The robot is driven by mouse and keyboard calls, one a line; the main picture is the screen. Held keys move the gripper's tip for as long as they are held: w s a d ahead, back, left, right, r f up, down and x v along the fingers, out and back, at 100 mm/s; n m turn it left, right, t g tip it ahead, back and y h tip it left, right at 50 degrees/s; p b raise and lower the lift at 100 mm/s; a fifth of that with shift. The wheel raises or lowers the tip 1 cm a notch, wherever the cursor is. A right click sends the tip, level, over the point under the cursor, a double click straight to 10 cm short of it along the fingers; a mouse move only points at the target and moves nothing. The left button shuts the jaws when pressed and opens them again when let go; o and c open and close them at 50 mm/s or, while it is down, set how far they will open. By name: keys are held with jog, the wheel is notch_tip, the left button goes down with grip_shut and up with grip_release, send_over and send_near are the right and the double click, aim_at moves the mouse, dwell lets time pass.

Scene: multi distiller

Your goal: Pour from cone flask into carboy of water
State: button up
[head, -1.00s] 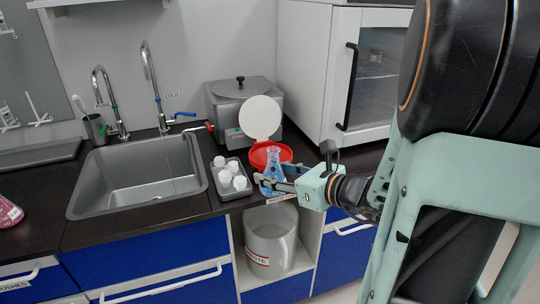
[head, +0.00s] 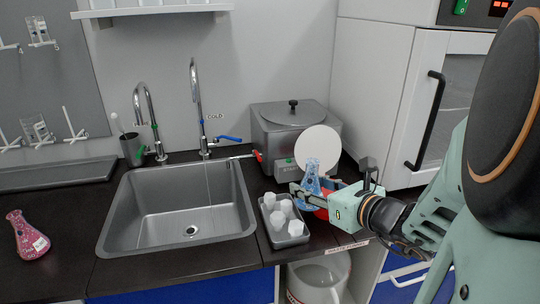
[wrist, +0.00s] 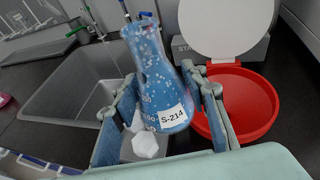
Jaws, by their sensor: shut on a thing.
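My gripper (head: 308,192) is shut on a cone flask (head: 312,176) with blue speckled contents. In the wrist view the flask (wrist: 158,85) sits between both fingers, close to upright with a slight tilt, its label reading S-214. It is held above the counter, beside the grey tray and in front of the white round lid. A second cone flask (head: 27,236), pink and speckled, stands at the far left of the counter. I cannot identify a carboy of water. A white vessel (head: 318,276) stands in an open bay below the counter, partly cut off.
A red round container (wrist: 262,105) with a raised white lid (head: 318,150) is close to the flask. A grey tray of white pieces (head: 284,220), the sink (head: 180,205), two taps and a metal bath (head: 292,130) are nearby. A white cabinet (head: 385,95) stands right.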

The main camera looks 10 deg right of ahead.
jog(key=shift+w, duration=0.2)
jog(key=shift+r+p, duration=0.25)
jog(key=shift+p, duration=0.35)
jog(key=shift+d+r+p, duration=0.1)
jog(key=shift+p, duration=0.3)
jog(key=m+p, duration=0.1)
jog(key=p, duration=0.2)
jog(key=d+r+m+g+y+p, duration=0.1)
jog(key=p, duration=0.2)
jog(key=shift+w+m+y, duration=0.25)
jog(key=shift+m+y, duration=0.05)
jog(key=shift+w+d+f+m+g+y+p, duration=0.15)
jog(key=shift+f+m+p, duration=0.1)
jog(key=shift+p, duration=0.2)
jog(key=shift+d+f+m+g+y+p, duration=0.15)
jog(key=shift+f+m+p, duration=0.1)
jog(key=shift+p, duration=0.15)
jog(key=p, duration=0.1)
jog(key=m+p, duration=0.1)
jog(key=p, duration=0.1)
jog(key=shift+w+d+r+y, duration=0.2)
jog(key=shift+d+r+y, duration=0.1)
jog(key=shift+r, duration=0.1)
jog(key=shift+a+f+m+g+y+p, duration=0.1)
jog(key=shift+f+m+g+y+p, duration=0.25)
jog(key=shift+f+m+p, duration=0.35)
jog(key=shift+r, duration=0.15)
